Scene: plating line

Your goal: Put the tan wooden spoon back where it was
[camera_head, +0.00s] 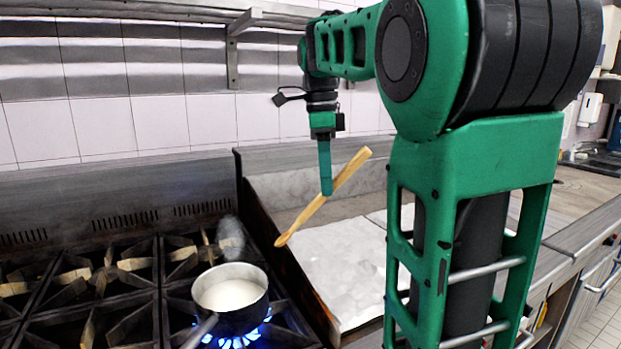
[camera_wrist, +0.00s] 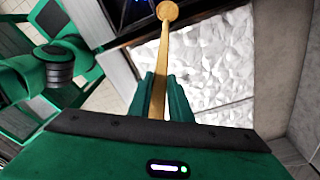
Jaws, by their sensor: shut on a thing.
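The tan wooden spoon (camera_head: 348,170) is held in the air, tilted, with one end low on the left and the other high on the right. My gripper (camera_head: 326,188) is shut on its shaft and points down above the pale crumpled surface (camera_head: 335,262). In the wrist view the spoon (camera_wrist: 164,50) runs away between the two green fingers of my gripper (camera_wrist: 167,100), its round end farthest out. The spoon touches nothing but my gripper, as far as I can see.
A saucepan (camera_head: 230,290) of white liquid stands on a lit blue burner, its handle toward the front. Faint steam rises above it. The black stove grates (camera_head: 100,275) lie left. A raised metal edge (camera_head: 290,275) divides the stove from the pale surface. A wall shelf (camera_head: 170,10) runs above.

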